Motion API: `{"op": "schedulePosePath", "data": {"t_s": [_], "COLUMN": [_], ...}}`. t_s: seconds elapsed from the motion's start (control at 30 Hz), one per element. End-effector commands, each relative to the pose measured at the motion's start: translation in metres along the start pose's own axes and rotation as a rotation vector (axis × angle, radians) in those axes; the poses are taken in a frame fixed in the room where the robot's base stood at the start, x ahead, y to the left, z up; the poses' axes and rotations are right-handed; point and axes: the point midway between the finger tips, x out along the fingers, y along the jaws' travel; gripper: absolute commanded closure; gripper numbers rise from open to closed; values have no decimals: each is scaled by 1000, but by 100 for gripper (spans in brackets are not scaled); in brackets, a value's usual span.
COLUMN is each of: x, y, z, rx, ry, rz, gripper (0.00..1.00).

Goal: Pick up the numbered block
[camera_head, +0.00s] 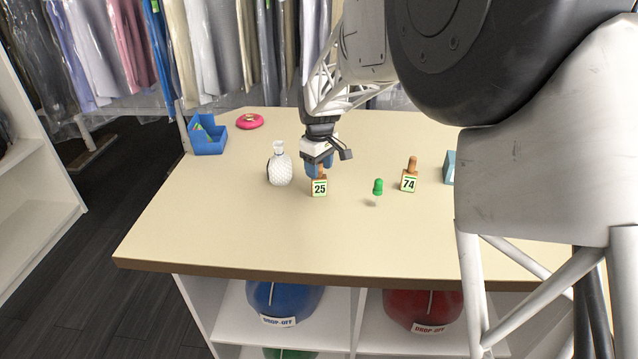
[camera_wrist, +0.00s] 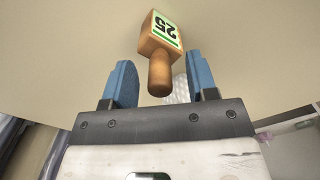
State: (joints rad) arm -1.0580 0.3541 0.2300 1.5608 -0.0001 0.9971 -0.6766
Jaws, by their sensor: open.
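A wooden block with a peg on top and a white, green-edged label reading 25 (camera_head: 319,188) stands on the table. The 25 block also shows in the wrist view (camera_wrist: 158,45), its peg pointing toward my gripper. A second block of the same kind, labelled 74 (camera_head: 409,182), stands further right. My gripper (camera_head: 320,167) is just above and behind the 25 block in the head view. In the wrist view my gripper's blue fingers (camera_wrist: 162,82) are apart, with the peg's end between them. Whether they touch it is not clear.
A white textured bottle (camera_head: 280,167) stands close to the left of the 25 block. A small green piece (camera_head: 378,187) is between the two blocks. A blue bin (camera_head: 208,138) and pink ring (camera_head: 249,121) are at the back left. The table's (camera_head: 260,235) front is clear.

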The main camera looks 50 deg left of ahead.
Motion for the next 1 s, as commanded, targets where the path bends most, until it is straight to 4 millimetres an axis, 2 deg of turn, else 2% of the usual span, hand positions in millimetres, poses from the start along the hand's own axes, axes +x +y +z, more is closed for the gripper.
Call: {"op": "schedulePosePath", "data": {"t_s": [0.2,0.7,0.77,1.0], "x": [11,12,12,12], "y": [0,0,0,0], "z": [0,0,0,0], "rx": [0,0,0,0], "ry": [0,0,0,0], "rz": [0,0,0,0], "gripper": [47,47,53,90]}}
